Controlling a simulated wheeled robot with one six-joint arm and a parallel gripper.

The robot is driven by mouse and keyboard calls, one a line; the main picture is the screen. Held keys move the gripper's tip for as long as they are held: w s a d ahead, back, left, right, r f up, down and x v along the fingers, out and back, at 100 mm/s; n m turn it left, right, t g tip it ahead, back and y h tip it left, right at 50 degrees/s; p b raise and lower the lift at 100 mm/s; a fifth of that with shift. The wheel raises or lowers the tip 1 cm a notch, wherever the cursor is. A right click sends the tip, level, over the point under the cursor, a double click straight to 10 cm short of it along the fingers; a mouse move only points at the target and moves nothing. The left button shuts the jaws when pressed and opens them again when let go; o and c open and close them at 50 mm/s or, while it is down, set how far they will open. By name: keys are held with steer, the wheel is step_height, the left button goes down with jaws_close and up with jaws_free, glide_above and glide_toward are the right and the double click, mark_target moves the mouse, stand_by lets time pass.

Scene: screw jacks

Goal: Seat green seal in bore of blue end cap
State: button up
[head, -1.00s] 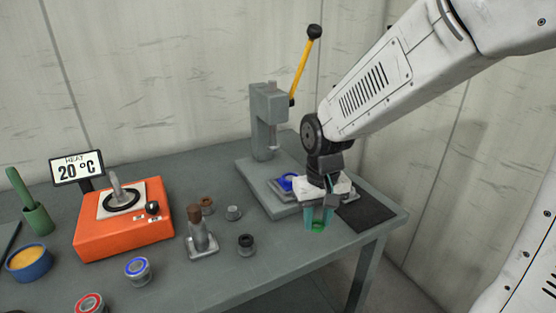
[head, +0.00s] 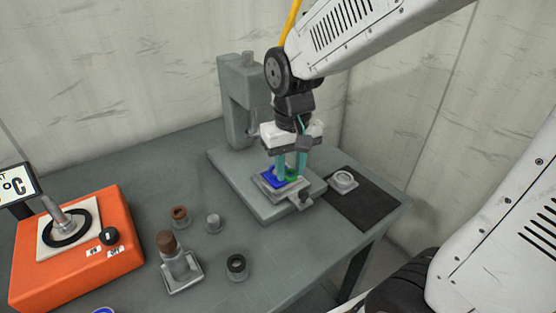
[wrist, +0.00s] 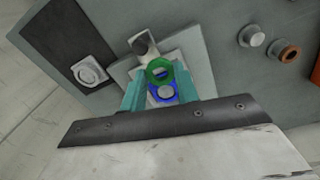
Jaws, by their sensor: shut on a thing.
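My gripper (head: 292,170) is shut on the green seal (wrist: 158,71), a ring held between the teal fingertips. In the head view the seal (head: 291,178) shows low between the fingers. The blue end cap (head: 274,180) sits in a grey holder (head: 262,185) on the base of the press. In the wrist view the cap (wrist: 164,94) lies just beyond the seal, which overlaps its edge in the picture. I cannot tell whether the seal touches the cap. The bore is partly visible in the wrist view.
The grey press (head: 237,105) stands behind my gripper. A black mat (head: 365,206) with a grey ring part (head: 343,181) lies to the right. Several small parts and a brown-topped post (head: 175,260) stand to the left, beyond them an orange heater (head: 75,260).

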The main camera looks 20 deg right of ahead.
steer(key=w, duration=0.7)
steer(key=shift+w+d+f, duration=0.2)
steer(key=shift+d+f, duration=0.15)
steer(key=shift+f, duration=0.05)
step_height(320, 180, down, 4)
steer(key=shift+r, duration=0.25)
steer(key=shift+f, duration=0.2)
